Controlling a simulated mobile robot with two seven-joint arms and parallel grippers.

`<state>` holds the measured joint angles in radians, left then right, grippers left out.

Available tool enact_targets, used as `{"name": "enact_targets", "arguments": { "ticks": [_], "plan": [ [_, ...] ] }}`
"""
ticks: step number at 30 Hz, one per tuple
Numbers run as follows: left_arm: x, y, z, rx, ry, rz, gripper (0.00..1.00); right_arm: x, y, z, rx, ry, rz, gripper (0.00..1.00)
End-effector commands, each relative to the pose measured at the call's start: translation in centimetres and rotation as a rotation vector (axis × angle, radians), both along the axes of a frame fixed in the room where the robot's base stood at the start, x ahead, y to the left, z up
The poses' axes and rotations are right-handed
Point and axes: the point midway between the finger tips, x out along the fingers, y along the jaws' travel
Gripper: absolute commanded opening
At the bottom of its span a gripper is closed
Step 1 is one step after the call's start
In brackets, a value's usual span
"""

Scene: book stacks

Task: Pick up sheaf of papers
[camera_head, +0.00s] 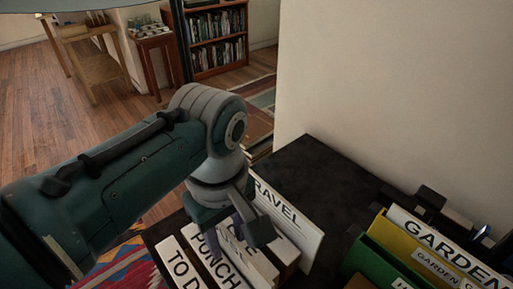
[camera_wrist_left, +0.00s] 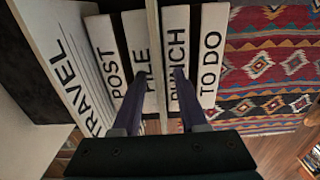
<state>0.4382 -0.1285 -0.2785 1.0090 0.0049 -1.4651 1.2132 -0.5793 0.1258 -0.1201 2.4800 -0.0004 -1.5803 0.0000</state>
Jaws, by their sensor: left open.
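In the head view my left gripper (camera_head: 228,243) points down over a row of labelled white-faced dividers on a dark tabletop. In the left wrist view its two fingers (camera_wrist_left: 159,74) are apart, over the FILE divider (camera_wrist_left: 139,50) and the PUNCH divider (camera_wrist_left: 177,50). A thin beige upright edge (camera_wrist_left: 154,40) runs between the fingers; I cannot tell whether they touch it. The POST divider (camera_wrist_left: 106,62) and TO DO divider (camera_wrist_left: 211,55) flank these. The TRAVEL divider (camera_head: 290,222) stands at the row's wall-side end. I cannot tell which item is the sheaf of papers. My right gripper is out of view.
Green and yellow folders with a GARDEN label (camera_head: 440,245) stand at the right. Bare dark tabletop (camera_head: 325,180) lies between them and the row. A pale wall (camera_head: 390,90) rises behind. A patterned rug (camera_wrist_left: 265,70) lies below the table edge.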

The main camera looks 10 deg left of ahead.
Motion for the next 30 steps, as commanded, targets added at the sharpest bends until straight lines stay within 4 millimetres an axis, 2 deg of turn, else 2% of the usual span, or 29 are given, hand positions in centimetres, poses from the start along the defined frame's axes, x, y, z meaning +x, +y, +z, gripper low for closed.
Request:
{"name": "enact_targets", "arguments": {
  "ticks": [1, 5, 23, 30],
  "plan": [
    [-0.1, 0.1, -1.2, 0.002, 0.002, 0.000, 0.42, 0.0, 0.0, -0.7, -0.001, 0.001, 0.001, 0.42],
    [0.0, 0.1, -2.3, 0.000, 0.000, 0.001, 0.42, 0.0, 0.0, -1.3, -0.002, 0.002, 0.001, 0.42],
    [0.0, 0.1, -2.6, 0.000, 0.000, 0.002, 0.42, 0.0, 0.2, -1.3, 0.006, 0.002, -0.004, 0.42],
    [0.0, 0.1, -2.6, 0.000, 0.000, 0.002, 0.18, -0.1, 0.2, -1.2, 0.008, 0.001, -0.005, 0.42]
  ]
}}
